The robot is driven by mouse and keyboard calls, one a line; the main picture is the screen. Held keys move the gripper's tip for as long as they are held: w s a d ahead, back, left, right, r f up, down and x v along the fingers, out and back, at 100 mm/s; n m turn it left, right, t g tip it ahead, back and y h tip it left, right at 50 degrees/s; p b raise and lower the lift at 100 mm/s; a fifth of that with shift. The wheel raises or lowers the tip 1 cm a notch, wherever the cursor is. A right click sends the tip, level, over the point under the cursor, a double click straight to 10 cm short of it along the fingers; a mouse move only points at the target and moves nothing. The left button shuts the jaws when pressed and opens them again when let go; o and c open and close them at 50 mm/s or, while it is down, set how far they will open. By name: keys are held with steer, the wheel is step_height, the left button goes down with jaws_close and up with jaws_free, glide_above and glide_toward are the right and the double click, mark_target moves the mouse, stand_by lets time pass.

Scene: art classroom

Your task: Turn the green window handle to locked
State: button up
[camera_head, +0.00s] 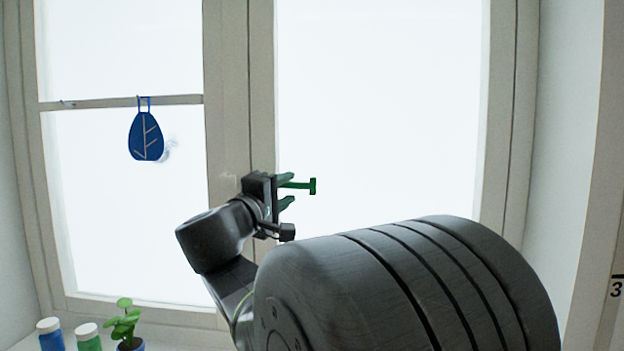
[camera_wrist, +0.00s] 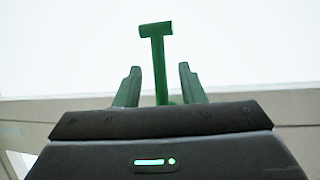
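The green window handle (camera_head: 313,186) sticks out sideways to the right from near the window's middle post, its T-shaped end against the bright right pane. It also shows in the wrist view (camera_wrist: 158,62), with its stem between the two fingers and the crosspiece beyond their tips. My gripper (camera_head: 290,190) is at the handle, one green finger above and one below it. In the wrist view my gripper (camera_wrist: 160,70) is open, with a gap on each side of the stem. The handle's base is hidden behind my gripper.
A blue bottle (camera_head: 50,335), a green bottle (camera_head: 88,338) and a small potted plant (camera_head: 124,325) stand at the lower left. The space before the right pane is clear above my arm.

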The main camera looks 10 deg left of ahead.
mark_target(291, 187)
steer(key=x, duration=0.3)
steer(key=shift+w+d, duration=0.1)
steer(key=shift+d, duration=0.15)
steer(key=shift+w+r+p, duration=0.2)
steer(key=shift+w+p, duration=0.2)
steer(key=shift+w, duration=0.15)
steer(key=shift+w+d, duration=0.2)
steer(key=shift+w, duration=0.05)
jaws_close()
